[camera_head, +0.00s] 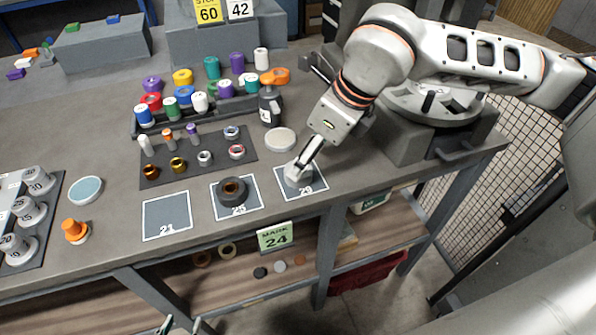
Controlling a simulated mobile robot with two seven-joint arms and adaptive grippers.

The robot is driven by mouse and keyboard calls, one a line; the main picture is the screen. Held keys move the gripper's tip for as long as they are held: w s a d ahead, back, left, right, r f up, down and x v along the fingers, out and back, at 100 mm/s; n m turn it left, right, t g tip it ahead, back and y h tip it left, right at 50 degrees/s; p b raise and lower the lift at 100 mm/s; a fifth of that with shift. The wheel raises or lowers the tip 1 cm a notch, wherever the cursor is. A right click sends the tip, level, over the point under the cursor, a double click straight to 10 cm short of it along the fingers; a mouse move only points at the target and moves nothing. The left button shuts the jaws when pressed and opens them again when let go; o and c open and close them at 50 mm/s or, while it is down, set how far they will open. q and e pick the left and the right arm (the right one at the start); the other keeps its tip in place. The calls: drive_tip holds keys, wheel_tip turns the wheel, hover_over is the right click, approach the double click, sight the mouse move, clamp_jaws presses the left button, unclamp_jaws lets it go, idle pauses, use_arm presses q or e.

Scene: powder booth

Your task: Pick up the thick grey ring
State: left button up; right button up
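A thick, dark grey ring (232,191) with a brownish middle lies on the pad marked 25 (250,205). A light grey piece (297,178) is on the pad marked 29 (314,189), partly hidden by the fingers of my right gripper (303,163). That gripper points down at the pad and is seen from the side, so I cannot tell whether it is shut on the piece. My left gripper (181,325) shows only its fingertips at the bottom edge. They are apart, with nothing seen between them.
The pad marked 21 (167,217) is empty. A dark mat (210,172) with small rings and pegs and a rack of coloured parts (190,113) stand behind. A pale disc (280,139) and an orange-topped piece (74,230) are on the table.

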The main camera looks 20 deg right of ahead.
drive_tip(key=x, duration=0.4)
drive_tip(key=shift+s+a+f, duration=0.1)
drive_tip(key=shift+s+f, duration=0.05)
drive_tip(key=shift+w+a+f, duration=0.1)
drive_tip(key=shift+w+f, duration=0.1)
drive_tip(key=shift+f, duration=0.15)
drive_tip(key=c, duration=1.4)
drive_tip(key=shift+r, duration=0.1)
